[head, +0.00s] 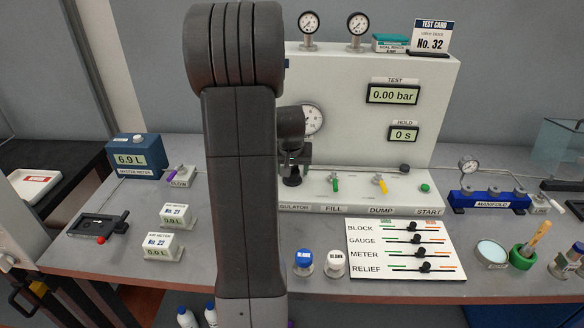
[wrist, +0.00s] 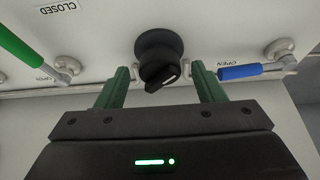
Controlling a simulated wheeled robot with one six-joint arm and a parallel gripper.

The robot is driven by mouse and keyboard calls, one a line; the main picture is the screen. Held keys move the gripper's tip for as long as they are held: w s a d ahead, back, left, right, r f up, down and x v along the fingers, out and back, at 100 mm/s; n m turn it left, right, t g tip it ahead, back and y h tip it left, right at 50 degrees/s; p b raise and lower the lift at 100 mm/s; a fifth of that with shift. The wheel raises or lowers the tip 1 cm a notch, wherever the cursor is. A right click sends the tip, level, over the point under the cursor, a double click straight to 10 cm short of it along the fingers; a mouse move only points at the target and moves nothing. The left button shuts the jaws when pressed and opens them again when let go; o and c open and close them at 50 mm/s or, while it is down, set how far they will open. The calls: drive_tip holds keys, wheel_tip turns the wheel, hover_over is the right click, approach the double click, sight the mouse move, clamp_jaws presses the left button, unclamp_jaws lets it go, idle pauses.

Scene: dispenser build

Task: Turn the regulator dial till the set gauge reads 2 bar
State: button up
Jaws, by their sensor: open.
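The regulator dial (wrist: 160,60) is a black round knob with a ridged grip and a small white mark, in the wrist view. My gripper (wrist: 165,82) is open, with one green finger on each side of the dial's lower part; I cannot tell whether they touch it. In the head view the dial (head: 292,181) shows just below my gripper, above the partly hidden "REGULATOR" label (head: 294,207). The set gauge is probably the large round gauge (head: 313,119) on the panel; my arm partly covers it, and its reading is too small to tell.
A green lever (wrist: 30,45) and a blue lever (wrist: 240,71) flank the dial in the wrist view. In the head view, green FILL (head: 335,184) and yellow DUMP (head: 380,184) levers stand to the right. The TEST display (head: 393,94) reads 0.00 bar.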

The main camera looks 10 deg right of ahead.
drive_tip(key=shift+c, duration=0.4)
drive_tip(key=c, duration=0.9)
drive_tip(key=shift+f+m+b, duration=0.15)
drive_tip(key=shift+m+b, duration=0.15)
drive_tip(key=shift+b, duration=0.2)
drive_tip(key=m+b, duration=0.1)
drive_tip(key=m+h+b, duration=0.1)
drive_tip(key=b, duration=0.1)
drive_tip(key=shift+w+a+f+m, duration=0.1)
drive_tip(key=shift+a+f+m, duration=0.05)
drive_tip(key=shift+m, duration=0.15)
drive_tip(key=m+g+h+b, duration=0.1)
drive_tip(key=m+b, duration=0.1)
drive_tip(key=b, duration=0.1)
drive_tip(key=shift+a+m, duration=0.1)
drive_tip(key=shift+m, duration=0.3)
drive_tip(key=m+g+h+b, duration=0.1)
drive_tip(key=m+b, duration=0.1)
drive_tip(key=m, duration=0.1)
drive_tip(key=shift+w+m, duration=0.15)
drive_tip(key=shift+m, duration=0.15)
drive_tip(key=shift+w+r+m+g+b, duration=0.15)
drive_tip(key=shift+m+g, duration=0.25)
drive_tip(key=shift+m, duration=0.5)
drive_tip(key=shift+s+r+m+g+b, duration=0.15)
drive_tip(key=shift+m+g, duration=0.25)
drive_tip(key=shift+m, duration=0.5)
drive_tip(key=shift+w, duration=0.1)
